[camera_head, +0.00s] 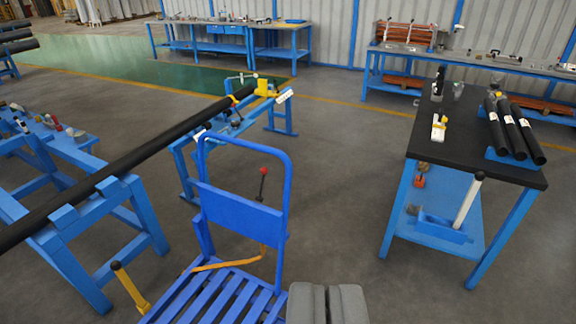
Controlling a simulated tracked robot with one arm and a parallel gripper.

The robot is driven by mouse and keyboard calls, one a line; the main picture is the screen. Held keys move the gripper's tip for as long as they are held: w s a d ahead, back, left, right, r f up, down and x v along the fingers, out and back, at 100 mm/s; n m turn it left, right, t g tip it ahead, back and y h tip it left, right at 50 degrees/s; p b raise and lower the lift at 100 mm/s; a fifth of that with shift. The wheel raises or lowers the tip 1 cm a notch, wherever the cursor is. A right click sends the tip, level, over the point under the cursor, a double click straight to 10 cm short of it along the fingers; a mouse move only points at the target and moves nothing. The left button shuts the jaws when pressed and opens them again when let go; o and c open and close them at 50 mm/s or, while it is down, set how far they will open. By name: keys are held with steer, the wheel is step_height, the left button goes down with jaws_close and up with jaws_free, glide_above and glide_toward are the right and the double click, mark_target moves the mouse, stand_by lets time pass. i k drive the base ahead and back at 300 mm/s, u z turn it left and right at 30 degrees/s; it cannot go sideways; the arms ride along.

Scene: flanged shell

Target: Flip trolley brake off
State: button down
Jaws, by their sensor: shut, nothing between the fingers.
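The blue trolley (240,208) stands in the lower middle, with an upright push handle and a slatted deck (222,297). A thin dark lever with a red knob (263,172) shows upright within the handle frame. A yellow lever with a dark grip (130,287) leans up and left at the deck's left side. I cannot tell which of the two is the brake. My gripper (327,303) is at the bottom edge, right of the deck. Its two grey fingers are together and empty, apart from both levers in the picture.
A long black pipe (130,160) rests on blue stands at the left. A blue bench with a dark top (465,160) stands at the right, with short black pipes (513,130) on it. Floor between trolley and bench is clear. Workbenches (240,24) line the back wall.

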mark_target(264, 170)
steer(key=z, duration=0.15)
steer(key=i, duration=1.05)
steer(key=u, duration=0.05)
